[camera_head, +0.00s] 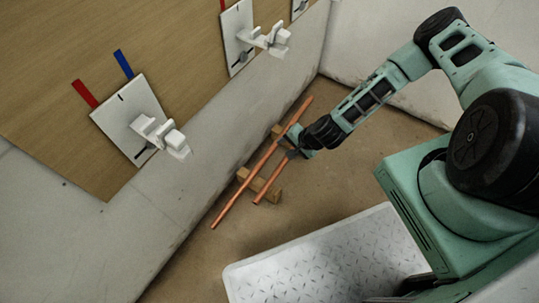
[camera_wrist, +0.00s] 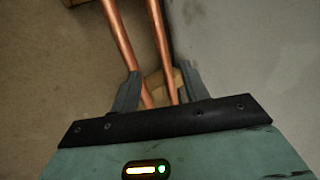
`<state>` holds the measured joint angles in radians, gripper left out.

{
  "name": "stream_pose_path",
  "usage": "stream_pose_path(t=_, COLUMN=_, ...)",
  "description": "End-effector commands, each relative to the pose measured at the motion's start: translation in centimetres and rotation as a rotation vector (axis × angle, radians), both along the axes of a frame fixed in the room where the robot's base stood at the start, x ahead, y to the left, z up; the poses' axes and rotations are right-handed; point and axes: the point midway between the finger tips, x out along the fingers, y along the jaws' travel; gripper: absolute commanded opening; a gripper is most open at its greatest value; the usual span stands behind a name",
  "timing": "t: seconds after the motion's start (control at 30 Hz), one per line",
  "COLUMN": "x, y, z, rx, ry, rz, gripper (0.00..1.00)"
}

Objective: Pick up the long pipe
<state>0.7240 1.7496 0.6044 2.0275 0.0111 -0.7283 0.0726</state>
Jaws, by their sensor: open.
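The long pipe (camera_head: 257,168) is a thin copper pipe lying slantwise near the foot of the wall, across two wooden blocks. A shorter copper pipe (camera_head: 271,181) lies beside it on the side away from the wall. My gripper (camera_head: 293,150) is open, low over the pipes towards their far part. In the wrist view, both pipes run between the two fingers of my gripper (camera_wrist: 160,88). The right one, nearer the wall, appears to be the long pipe (camera_wrist: 158,30); the left one appears to be the shorter pipe (camera_wrist: 118,35). Contact with the fingers cannot be told.
A wooden block (camera_head: 262,187) carries the pipes; another block (camera_head: 277,131) is partly hidden by my gripper. A grey wall (camera_head: 185,195) stands close beside the pipes. White plates with valves (camera_head: 133,117) are on the wooden panel above. Brown floor (camera_head: 320,190) is clear to the right.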

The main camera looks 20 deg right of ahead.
Motion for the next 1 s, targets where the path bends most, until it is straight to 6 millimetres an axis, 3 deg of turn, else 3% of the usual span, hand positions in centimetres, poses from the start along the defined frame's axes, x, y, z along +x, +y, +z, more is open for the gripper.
stream_pose_path(t=0.03, x=0.5, y=0.4, z=-1.5, rx=0.001, ry=0.001, rz=0.000, gripper=0.45)
stream_pose_path(t=0.2, x=1.8, y=1.4, z=-3.8, rx=0.001, ry=0.000, rz=0.001, gripper=0.45)
stream_pose_path(t=0.53, x=2.8, y=2.0, z=-5.3, rx=0.001, ry=0.001, rz=0.002, gripper=0.45)
stream_pose_path(t=0.83, x=4.9, y=3.1, z=-8.6, rx=0.001, ry=0.002, rz=0.002, gripper=0.45)
stream_pose_path(t=1.0, x=5.3, y=3.3, z=-8.7, rx=0.000, ry=0.001, rz=0.003, gripper=0.45)
